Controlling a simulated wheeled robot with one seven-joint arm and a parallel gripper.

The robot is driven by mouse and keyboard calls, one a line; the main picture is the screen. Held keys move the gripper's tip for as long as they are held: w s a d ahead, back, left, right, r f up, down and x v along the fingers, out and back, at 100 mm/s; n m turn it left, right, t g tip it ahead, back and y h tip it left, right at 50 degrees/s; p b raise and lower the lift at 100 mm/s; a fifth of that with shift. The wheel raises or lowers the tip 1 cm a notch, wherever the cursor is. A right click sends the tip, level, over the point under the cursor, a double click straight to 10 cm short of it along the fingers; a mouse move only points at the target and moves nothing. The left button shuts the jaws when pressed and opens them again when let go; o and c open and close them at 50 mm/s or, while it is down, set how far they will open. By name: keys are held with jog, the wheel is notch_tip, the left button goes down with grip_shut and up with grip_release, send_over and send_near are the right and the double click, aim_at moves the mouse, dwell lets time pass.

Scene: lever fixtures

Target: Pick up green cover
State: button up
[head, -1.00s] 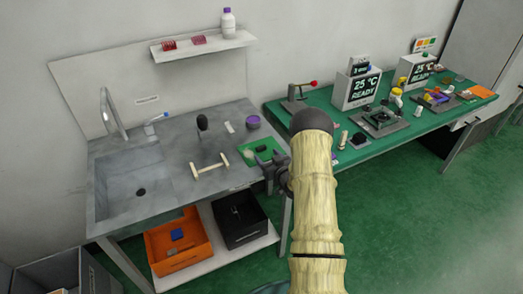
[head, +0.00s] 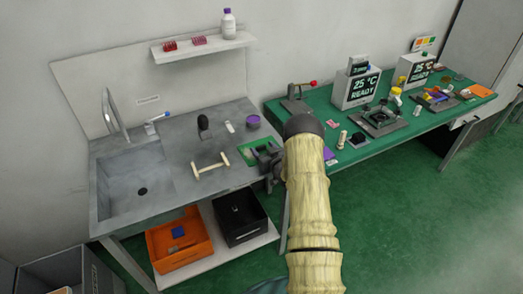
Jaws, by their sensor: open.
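The green cover (head: 246,153) appears to be the flat green piece near the right front edge of the grey sink counter. My gripper (head: 261,155) is dark and open, and it hides the right part of the green piece. I cannot tell whether the fingers touch it or hang above it. My arm reaches up from the bottom of the view.
A purple bowl (head: 253,121), a dark upright object (head: 203,123) and a cream H-shaped piece (head: 210,166) stand on the counter. The sink (head: 130,180) is at left. A green bench (head: 410,132) with instruments is at right.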

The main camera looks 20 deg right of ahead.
jog(key=c, duration=1.1)
jog(key=shift+r, duration=0.15)
notch_tip(320, 180, up, 10)
jog(key=shift+f+b, duration=0.1)
jog(key=shift+b, duration=0.9)
jog(key=shift+w+f, duration=0.1)
